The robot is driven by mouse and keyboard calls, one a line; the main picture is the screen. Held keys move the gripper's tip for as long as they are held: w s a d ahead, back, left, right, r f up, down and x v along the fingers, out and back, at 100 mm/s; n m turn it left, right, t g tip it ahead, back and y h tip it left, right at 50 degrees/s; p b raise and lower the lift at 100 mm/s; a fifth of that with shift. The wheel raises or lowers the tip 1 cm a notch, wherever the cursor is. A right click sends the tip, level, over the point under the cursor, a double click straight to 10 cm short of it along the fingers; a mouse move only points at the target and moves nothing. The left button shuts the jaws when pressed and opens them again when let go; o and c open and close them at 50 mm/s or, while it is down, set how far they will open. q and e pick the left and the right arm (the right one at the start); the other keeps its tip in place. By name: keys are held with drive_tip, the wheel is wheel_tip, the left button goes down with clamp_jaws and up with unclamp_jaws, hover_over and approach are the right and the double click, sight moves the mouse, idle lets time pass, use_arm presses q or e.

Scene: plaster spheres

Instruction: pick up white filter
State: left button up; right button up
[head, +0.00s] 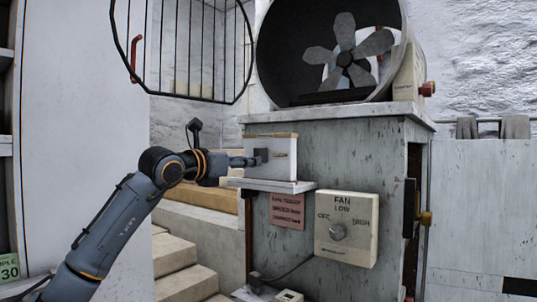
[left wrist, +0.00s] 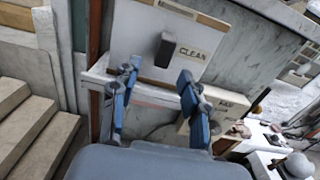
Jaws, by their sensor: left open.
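The white filter (head: 284,152) is a flat white panel with a tan top edge and a dark block handle (head: 261,155). It stands upright on a small white ledge (head: 290,187) on the cabinet's side. In the left wrist view the filter (left wrist: 137,42) bears a "CLEAN" label, and its dark handle (left wrist: 165,48) sticks out. My left gripper (head: 247,161) reaches in from the left, in front of the handle. In the left wrist view its fingers (left wrist: 158,76) are apart, with the handle just beyond and between their tips; contact cannot be made out. My right gripper is not in view.
A weathered cabinet (head: 360,160) carries a large fan (head: 347,55) in a round housing. A fan control box (head: 346,229) and a pink sign (head: 287,210) sit below the ledge. Stairs (head: 180,266) lie left, and a wire grille (head: 190,45) hangs open above.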

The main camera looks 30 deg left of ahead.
sight(265, 158)
use_arm(q)
drive_tip(key=w+p, duration=0.2)
drive_tip(key=w, duration=0.1)
drive_tip(key=w+p, duration=0.1)
drive_tip(key=w, duration=0.1)
drive_tip(key=shift+w+d+r+p, duration=0.1)
drive_tip(key=shift+w+d+p, duration=0.05)
drive_tip(key=shift+d+p, duration=0.25)
drive_tip(key=shift+a, duration=0.1)
drive_tip(key=c, duration=0.3)
clamp_jaws()
